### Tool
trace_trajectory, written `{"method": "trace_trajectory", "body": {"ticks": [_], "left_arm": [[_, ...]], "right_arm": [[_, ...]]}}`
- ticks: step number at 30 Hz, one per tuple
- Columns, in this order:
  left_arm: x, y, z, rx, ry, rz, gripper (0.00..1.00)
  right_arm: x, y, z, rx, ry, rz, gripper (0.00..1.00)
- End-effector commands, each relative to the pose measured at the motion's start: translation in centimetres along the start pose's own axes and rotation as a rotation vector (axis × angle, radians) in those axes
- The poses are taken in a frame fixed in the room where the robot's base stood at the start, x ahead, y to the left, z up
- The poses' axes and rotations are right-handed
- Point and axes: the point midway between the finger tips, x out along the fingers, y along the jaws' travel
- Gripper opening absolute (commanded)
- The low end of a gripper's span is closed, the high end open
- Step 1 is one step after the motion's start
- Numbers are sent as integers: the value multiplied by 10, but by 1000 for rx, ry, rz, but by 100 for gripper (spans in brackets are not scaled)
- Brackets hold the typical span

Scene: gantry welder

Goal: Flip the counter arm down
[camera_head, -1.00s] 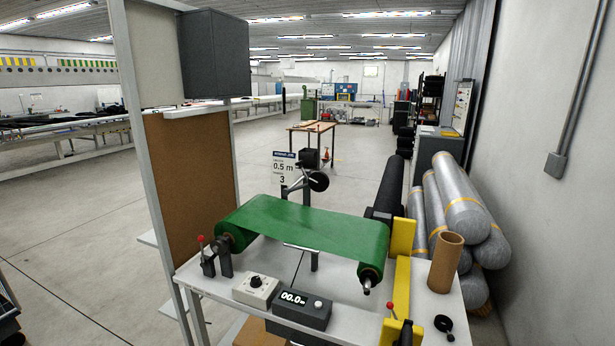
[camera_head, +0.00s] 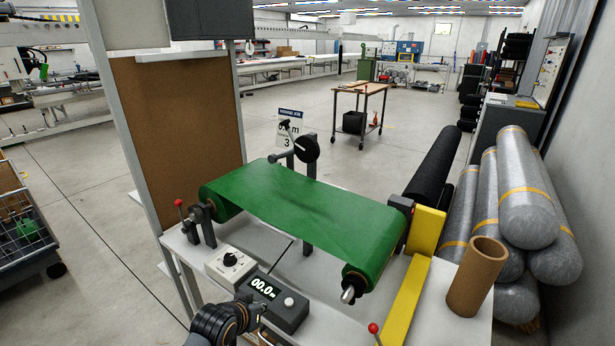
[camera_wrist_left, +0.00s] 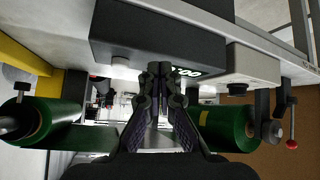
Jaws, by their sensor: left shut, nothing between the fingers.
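The counter arm (camera_head: 287,156) with its black wheel (camera_head: 307,149) stands raised on a grey post behind the green sheet (camera_head: 305,212). The wheel is above the sheet and apart from it. My left gripper (camera_head: 256,304) comes in at the bottom, beside the counter display (camera_head: 276,300), which reads 00.0. It is well short of the counter arm. In the left wrist view my left gripper (camera_wrist_left: 160,72) is shut and empty, with the dark display box (camera_wrist_left: 150,42) beyond its fingertips. My right gripper is not in view.
A knob box (camera_head: 230,266) and a red-tipped lever (camera_head: 184,215) stand at the table's left. A yellow rail (camera_head: 405,303) and a cardboard tube (camera_head: 477,277) are at the right. A brown board (camera_head: 178,130) rises at the left. Silver rolls (camera_head: 520,190) lie against the wall.

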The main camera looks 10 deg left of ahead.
Motion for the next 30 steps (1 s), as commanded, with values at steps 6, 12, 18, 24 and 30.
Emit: {"method": "trace_trajectory", "body": {"ticks": [6,12,18,24,30], "left_arm": [[-13,12,-91,-75,202,79,0],[-42,20,-201,-186,444,202,0],[-107,23,-320,-318,710,384,0],[-157,22,-378,-392,847,506,0],[-163,22,-384,-401,861,521,0]], "right_arm": [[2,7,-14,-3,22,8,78],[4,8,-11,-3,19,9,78],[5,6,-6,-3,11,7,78],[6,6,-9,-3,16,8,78],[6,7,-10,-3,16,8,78]]}}
